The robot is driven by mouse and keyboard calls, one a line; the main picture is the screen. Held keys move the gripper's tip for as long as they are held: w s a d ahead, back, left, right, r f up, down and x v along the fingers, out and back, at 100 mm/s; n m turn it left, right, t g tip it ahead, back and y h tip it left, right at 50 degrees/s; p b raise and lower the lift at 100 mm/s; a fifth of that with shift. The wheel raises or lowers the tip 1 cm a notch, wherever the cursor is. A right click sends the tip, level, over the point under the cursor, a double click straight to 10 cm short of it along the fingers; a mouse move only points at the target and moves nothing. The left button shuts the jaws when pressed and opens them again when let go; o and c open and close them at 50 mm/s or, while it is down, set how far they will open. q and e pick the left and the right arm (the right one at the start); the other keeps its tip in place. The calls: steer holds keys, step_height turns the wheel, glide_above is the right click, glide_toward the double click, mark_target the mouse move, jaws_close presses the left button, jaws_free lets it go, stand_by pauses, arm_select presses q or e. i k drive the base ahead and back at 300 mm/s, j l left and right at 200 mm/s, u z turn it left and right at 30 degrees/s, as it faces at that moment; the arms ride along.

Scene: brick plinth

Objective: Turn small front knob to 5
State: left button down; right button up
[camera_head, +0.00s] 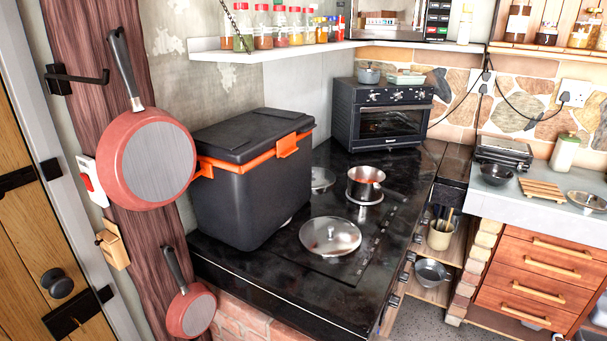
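Several small knobs sit in a row along the right-hand front edge of the black counter; one is the knob (394,299) nearest the picture's bottom, and another knob (404,276) is just beyond it. They are small here, and I cannot read any numbers or their settings. I cannot tell which one is the small front knob. The black cooktop (350,272) lies to their left, with a steel pot (366,192) holding something reddish and a round metal-rimmed lid (330,236) on it. Neither of my grippers is in view.
A large black box (245,190) with orange latches stands on the counter's left. A toaster oven (385,115) is at the back. Wooden drawers (540,270) and a shelf with a grey pan (432,272) are right of the counter. Floor (435,318) shows between them.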

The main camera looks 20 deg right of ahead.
mark_target(419, 238)
steer(key=k+l+z, duration=0.1)
steer(key=z, duration=0.8)
steer(key=k+l+z, duration=0.1)
steer(key=z, duration=0.3)
steer(key=i+l, duration=0.05)
steer(key=l, duration=0.05)
